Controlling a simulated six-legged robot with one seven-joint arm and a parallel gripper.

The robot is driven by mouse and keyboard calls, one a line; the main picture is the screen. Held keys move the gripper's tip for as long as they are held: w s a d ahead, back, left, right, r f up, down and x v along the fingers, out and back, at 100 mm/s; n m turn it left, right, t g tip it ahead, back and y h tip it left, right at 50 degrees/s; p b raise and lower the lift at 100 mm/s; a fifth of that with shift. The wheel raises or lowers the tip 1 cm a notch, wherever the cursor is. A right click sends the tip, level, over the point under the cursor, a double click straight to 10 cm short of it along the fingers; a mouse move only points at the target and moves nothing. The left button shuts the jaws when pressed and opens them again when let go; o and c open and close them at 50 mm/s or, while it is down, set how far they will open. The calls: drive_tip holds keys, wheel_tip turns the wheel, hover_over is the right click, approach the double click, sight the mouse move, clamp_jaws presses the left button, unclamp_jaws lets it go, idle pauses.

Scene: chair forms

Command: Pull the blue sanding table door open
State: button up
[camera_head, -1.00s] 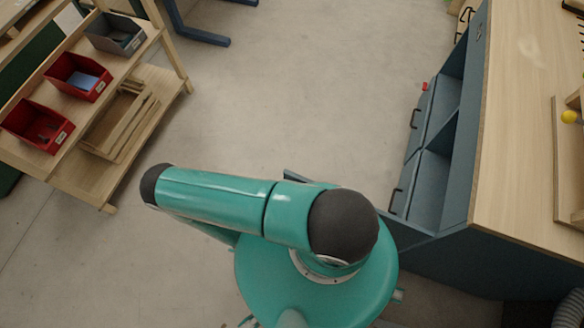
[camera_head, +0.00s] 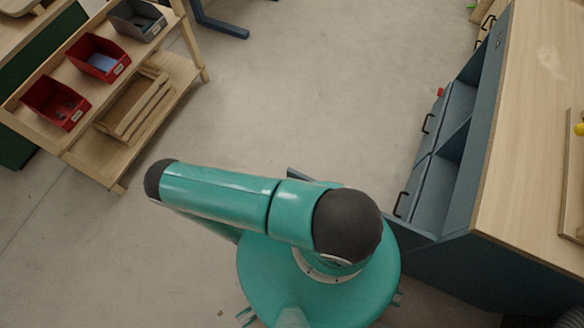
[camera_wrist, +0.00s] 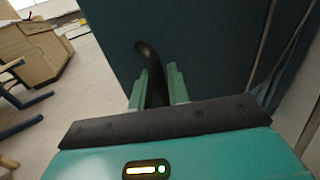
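The blue sanding table (camera_head: 478,165) stands at the right in the head view, with a pale wooden top. A thin blue panel edge, seemingly the door (camera_head: 293,173), juts left from its near corner and passes behind my arm. In the wrist view the door (camera_wrist: 215,50) is a dark blue panel filling the upper middle. Its black curved handle (camera_wrist: 150,58) runs down between the two green fingers of my gripper (camera_wrist: 158,82). The fingers appear closed on the handle; its lower part is hidden. In the head view my arm hides the gripper and handle.
Blue bins with black handles (camera_head: 428,123) line the table's left side. A wooden rack (camera_head: 122,188) with red and grey boxes stands at the upper left. The concrete floor (camera_head: 300,80) between rack and table is clear.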

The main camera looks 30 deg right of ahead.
drive_tip(key=shift+a, duration=0.1)
drive_tip(key=a, duration=1.3)
drive_tip(key=shift+s+a, duration=0.3)
